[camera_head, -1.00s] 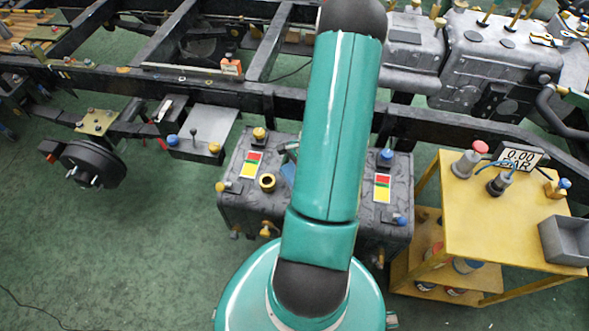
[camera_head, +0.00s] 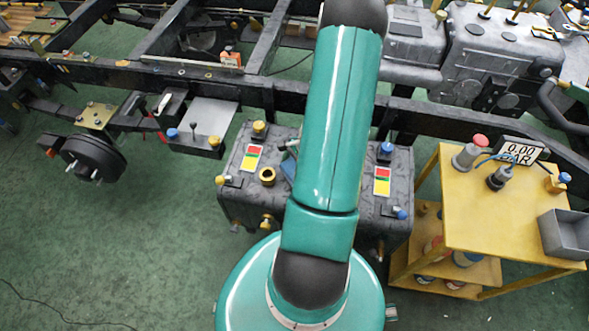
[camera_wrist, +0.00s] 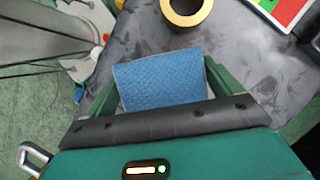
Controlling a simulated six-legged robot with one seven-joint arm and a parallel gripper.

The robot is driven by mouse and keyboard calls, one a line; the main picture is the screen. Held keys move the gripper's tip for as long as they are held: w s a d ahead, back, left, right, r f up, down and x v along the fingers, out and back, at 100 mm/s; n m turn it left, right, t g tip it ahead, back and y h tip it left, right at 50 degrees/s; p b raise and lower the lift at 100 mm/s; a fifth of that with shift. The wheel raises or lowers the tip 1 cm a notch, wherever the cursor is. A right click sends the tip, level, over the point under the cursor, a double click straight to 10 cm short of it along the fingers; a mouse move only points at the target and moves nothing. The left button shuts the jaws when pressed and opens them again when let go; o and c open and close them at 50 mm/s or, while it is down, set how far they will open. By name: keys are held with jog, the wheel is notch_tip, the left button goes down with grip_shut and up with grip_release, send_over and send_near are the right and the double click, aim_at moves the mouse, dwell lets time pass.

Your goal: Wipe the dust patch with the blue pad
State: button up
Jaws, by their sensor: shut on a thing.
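My gripper (camera_wrist: 165,85) shows in the wrist view, its green fingers on both sides of the blue pad (camera_wrist: 160,78). It is shut on the pad, whose textured blue face points at the camera. The pad is over the dark grey tank (camera_wrist: 240,50), which has pale, dusty-looking smears on its top. I cannot tell whether the pad touches the tank. The edges of a dust patch (camera_wrist: 135,35) are unclear. In the head view my arm covers the middle of the tank (camera_head: 235,205), and only a sliver of blue shows beside it.
A brass filler neck (camera_head: 267,176) and red-yellow-green labels (camera_head: 252,157) are on the tank. A dark frame rail (camera_head: 330,95) runs behind it. A yellow cart (camera_head: 490,220) with a gauge and grey bin stands at right. Green floor is open at left.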

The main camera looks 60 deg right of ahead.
jog(key=shift+f, duration=0.85)
